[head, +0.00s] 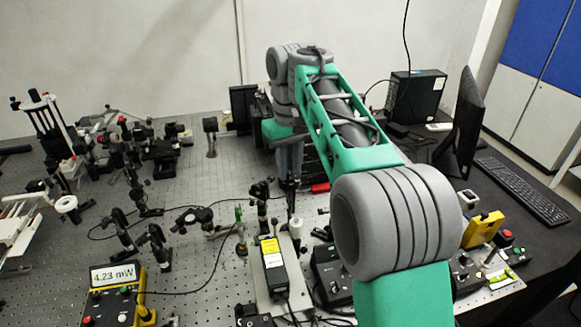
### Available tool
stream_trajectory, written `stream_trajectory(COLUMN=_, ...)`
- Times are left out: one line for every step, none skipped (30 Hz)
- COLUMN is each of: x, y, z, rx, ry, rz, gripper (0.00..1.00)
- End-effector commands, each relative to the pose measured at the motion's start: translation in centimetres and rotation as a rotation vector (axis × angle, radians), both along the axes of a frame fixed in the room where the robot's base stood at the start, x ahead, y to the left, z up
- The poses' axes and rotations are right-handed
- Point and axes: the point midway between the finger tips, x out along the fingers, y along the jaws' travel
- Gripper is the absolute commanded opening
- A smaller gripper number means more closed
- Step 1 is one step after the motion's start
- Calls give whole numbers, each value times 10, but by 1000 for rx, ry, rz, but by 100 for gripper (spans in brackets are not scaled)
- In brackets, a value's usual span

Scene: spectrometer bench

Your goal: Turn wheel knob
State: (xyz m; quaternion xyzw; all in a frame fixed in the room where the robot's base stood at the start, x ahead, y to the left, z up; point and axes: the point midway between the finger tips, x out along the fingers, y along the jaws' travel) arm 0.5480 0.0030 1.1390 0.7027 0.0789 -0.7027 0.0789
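My arm reaches across the right half of the head view and bends down behind its own green link. My gripper (290,188) seems to be the dark, narrow end below the grey wrist, low over the bench. It is small and partly hidden, so I cannot tell whether it is open or shut, or whether it touches anything. I cannot make out for certain which part is the wheel knob; it may be behind my arm or among the small optics. A power meter (112,275) reading 4.23 mW stands at the lower left.
The perforated optical bench (190,255) holds several dark posts and mounts at left. A yellow-labelled box (272,262) stands at the lower middle. A monitor (468,125), keyboard (522,190), black computer case (415,95) and yellow device (483,230) are at right. Cables cross the bench.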

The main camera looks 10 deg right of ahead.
Motion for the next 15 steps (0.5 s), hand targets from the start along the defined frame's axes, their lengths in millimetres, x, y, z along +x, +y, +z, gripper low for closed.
stream_trajectory(x=0, y=0, z=0, rx=0, ry=0, rz=0, gripper=19)
stream_trajectory(x=0, y=0, z=0, rx=0, ry=0, rz=0, gripper=17)
stream_trajectory(x=0, y=0, z=0, rx=0, ry=0, rz=0, gripper=13)
stream_trajectory(x=0, y=0, z=0, rx=0, ry=0, rz=0, gripper=11)
stream_trajectory(x=0, y=0, z=0, rx=0, ry=0, rz=0, gripper=8)
stream_trajectory(x=0, y=0, z=0, rx=0, ry=0, rz=0, gripper=5)
stream_trajectory(x=0, y=0, z=0, rx=0, ry=0, rz=0, gripper=3)
stream_trajectory(x=0, y=0, z=0, rx=0, ry=0, rz=0, gripper=0)
stream_trajectory(x=0, y=0, z=0, rx=0, ry=0, rz=0, gripper=0)
stream_trajectory(x=0, y=0, z=0, rx=0, ry=0, rz=0, gripper=0)
stream_trajectory(x=0, y=0, z=0, rx=0, ry=0, rz=0, gripper=0)
stream_trajectory(x=0, y=0, z=0, rx=0, ry=0, rz=0, gripper=0)
stream_trajectory(x=0, y=0, z=0, rx=0, ry=0, rz=0, gripper=0)
stream_trajectory(x=0, y=0, z=0, rx=0, ry=0, rz=1, gripper=0)
stream_trajectory(x=0, y=0, z=0, rx=0, ry=0, rz=1, gripper=0)
